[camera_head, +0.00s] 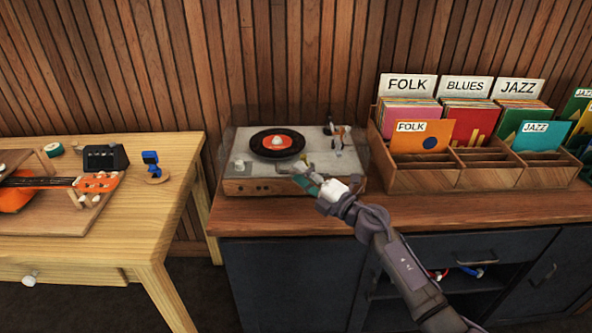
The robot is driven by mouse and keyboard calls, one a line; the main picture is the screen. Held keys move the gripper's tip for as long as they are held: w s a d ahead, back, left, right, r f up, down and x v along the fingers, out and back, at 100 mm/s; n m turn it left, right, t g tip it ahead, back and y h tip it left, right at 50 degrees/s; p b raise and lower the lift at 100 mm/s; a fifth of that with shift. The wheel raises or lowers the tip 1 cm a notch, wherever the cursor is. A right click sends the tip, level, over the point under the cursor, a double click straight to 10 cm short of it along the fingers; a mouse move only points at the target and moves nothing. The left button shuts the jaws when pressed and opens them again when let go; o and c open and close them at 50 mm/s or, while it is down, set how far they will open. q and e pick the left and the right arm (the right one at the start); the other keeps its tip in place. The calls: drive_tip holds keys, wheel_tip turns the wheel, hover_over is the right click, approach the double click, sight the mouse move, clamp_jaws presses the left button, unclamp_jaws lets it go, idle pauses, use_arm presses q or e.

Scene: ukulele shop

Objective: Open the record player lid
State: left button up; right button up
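The record player (262,186) stands on the wooden top of the dark cabinet, with a wooden front and a grey top plate. An orange and black record (277,143) lies on its platter. A clear lid is hard to make out; faint see-through edges show around the player, and I cannot tell its angle. My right gripper (305,178) is at the player's front edge, right of the middle, its fingers pointing left toward the player. It is too small to tell whether it is open or touching the lid. My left gripper is out of view.
A wooden record crate (440,180) with folk, blues and jazz sleeves stands close to the player's right. A light wooden table (165,200) with a ukulele (40,186) and small items is at left. The cabinet top (480,208) is clear in front of the crate.

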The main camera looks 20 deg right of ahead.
drive_tip(key=shift+x, duration=1.1)
clamp_jaws()
